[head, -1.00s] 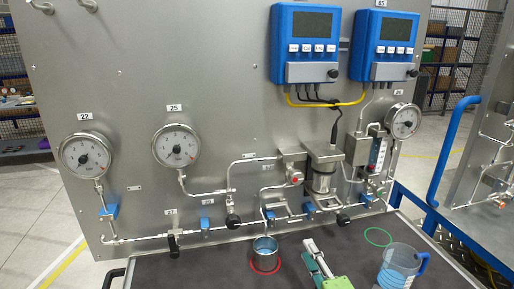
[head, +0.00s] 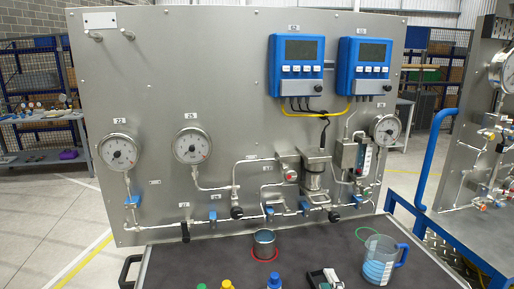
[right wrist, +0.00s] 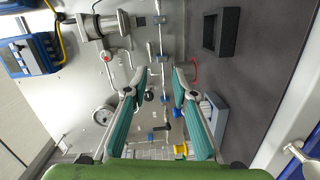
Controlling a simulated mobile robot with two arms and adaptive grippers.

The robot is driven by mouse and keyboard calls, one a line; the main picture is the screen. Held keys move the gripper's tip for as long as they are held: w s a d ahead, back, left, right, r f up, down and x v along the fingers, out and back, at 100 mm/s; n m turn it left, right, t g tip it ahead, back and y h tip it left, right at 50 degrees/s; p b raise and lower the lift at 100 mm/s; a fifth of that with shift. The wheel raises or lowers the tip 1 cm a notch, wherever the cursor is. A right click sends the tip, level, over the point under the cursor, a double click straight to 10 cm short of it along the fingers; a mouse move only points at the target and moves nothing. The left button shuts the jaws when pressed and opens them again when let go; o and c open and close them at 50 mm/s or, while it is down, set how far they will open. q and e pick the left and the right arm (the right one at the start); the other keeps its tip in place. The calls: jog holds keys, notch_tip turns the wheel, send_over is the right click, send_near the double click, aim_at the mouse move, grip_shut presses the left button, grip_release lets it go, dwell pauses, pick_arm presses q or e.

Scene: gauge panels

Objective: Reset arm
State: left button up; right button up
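My right gripper (right wrist: 161,72) is open and empty in the right wrist view, its two teal-padded fingers apart. Only a small white and green part of the right gripper (head: 331,280) shows at the bottom edge of the head view, over the bench. My left gripper is not in view. The gauge panel (head: 140,70) stands upright behind the bench (head: 330,240), with round gauges, blue-handled valves and two blue display units (head: 297,65).
A clear jug (head: 382,262) with blue liquid stands by a green ring. Bottle caps (head: 274,281) show at the front edge. A black tray (right wrist: 220,32) lies on the bench. Another panel (head: 480,150) stands at right.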

jog(key=f+m, duration=0.1)
jog(key=s+d+f+m+g+h, duration=0.1)
jog(key=f+m, duration=0.1)
jog(key=s+d+f+m+g+h, duration=0.1)
jog(key=shift+s+d+f+m, duration=0.2)
jog(key=shift+s+d+m, duration=0.05)
jog(key=shift+m, duration=0.05)
jog(key=s+f+m+g, duration=0.4)
jog(key=s, duration=0.5)
jog(key=s+f+m+g, duration=0.3)
jog(key=s+f+g, duration=0.1)
jog(key=s, duration=0.5)
jog(key=s+f+m+g, duration=0.3)
jog(key=s+f+m, duration=0.15)
jog(key=s, duration=0.45)
notch_tip(320, 180, down, 30)
jog(key=s+g+b, duration=0.2)
jog(key=s, duration=0.1)
pick_arm(q)
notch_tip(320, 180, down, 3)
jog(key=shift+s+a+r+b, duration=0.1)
jog(key=shift+b, duration=0.3)
pick_arm(e)
jog(key=s+d+f+n+g, duration=0.1)
jog(key=s+d+f, duration=0.2)
jog(key=s+f, duration=1.2)
jog(key=shift+s+f, duration=0.3)
jog(key=shift+s, duration=0.3)
